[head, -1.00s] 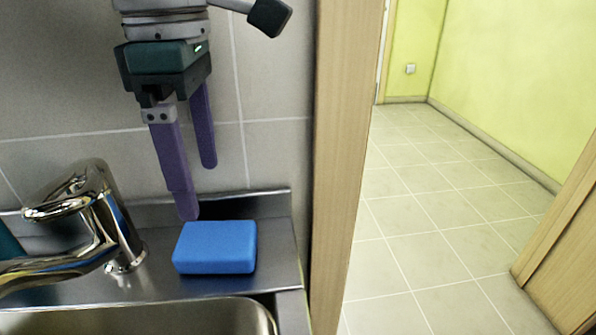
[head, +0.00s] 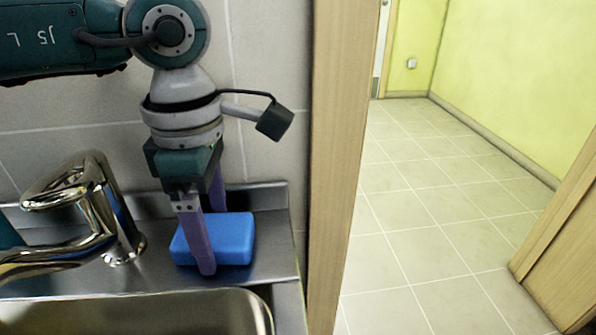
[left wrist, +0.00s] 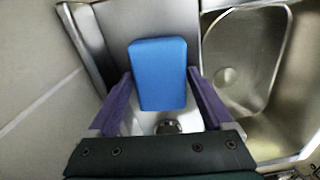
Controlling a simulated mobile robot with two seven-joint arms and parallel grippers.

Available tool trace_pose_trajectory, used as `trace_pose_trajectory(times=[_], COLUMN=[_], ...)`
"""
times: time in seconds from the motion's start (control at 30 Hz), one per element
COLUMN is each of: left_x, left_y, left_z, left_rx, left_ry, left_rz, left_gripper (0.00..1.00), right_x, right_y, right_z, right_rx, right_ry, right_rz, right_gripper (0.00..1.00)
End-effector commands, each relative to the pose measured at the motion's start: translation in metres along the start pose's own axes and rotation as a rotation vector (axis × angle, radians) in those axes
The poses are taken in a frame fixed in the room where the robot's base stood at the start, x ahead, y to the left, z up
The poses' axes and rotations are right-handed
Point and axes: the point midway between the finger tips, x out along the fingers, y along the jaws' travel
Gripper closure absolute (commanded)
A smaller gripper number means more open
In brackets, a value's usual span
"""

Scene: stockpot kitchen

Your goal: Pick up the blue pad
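The blue pad (head: 232,238) lies flat on the steel sink ledge, to the right of the tap. It also shows in the left wrist view (left wrist: 158,72), between my two purple fingers. My left gripper (head: 212,240) points down over the pad, with one finger in front of it and the other behind it. In the left wrist view my left gripper (left wrist: 160,76) is open, with a fingertip close beside each long side of the pad. I cannot tell whether either finger touches it. The front finger hides part of the pad in the head view. My right gripper is not in view.
The chrome tap (head: 88,212) stands left of the pad. The sink basin (head: 150,315) is in front of it. A tiled wall (head: 268,110) rises behind the ledge, and a wooden door frame (head: 335,160) stands to the right. Beyond it is clear tiled floor (head: 430,210).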

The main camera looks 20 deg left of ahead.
Motion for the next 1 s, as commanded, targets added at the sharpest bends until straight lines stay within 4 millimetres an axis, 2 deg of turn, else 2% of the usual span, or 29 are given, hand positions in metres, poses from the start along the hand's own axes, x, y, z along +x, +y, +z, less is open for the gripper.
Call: trace_pose_trajectory(times=[0.07, 0.53, 0.83, 1.0], left_x=[0.000, -0.001, -0.004, -0.023], left_y=[0.000, 0.000, 0.001, 0.004], left_z=[0.000, 0.000, 0.000, -0.002], left_rx=[0.000, 0.000, -0.001, -0.005], left_ry=[0.000, 0.000, -0.001, -0.001], left_rz=[0.000, 0.000, 0.000, 0.000], left_gripper=[0.26, 0.78, 0.78, 0.78], right_x=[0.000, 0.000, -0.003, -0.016], right_y=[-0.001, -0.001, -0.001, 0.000], right_z=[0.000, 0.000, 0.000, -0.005], right_rx=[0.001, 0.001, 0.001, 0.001], right_ry=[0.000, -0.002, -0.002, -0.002], right_rz=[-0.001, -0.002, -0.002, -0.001], right_gripper=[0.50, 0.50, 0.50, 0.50])
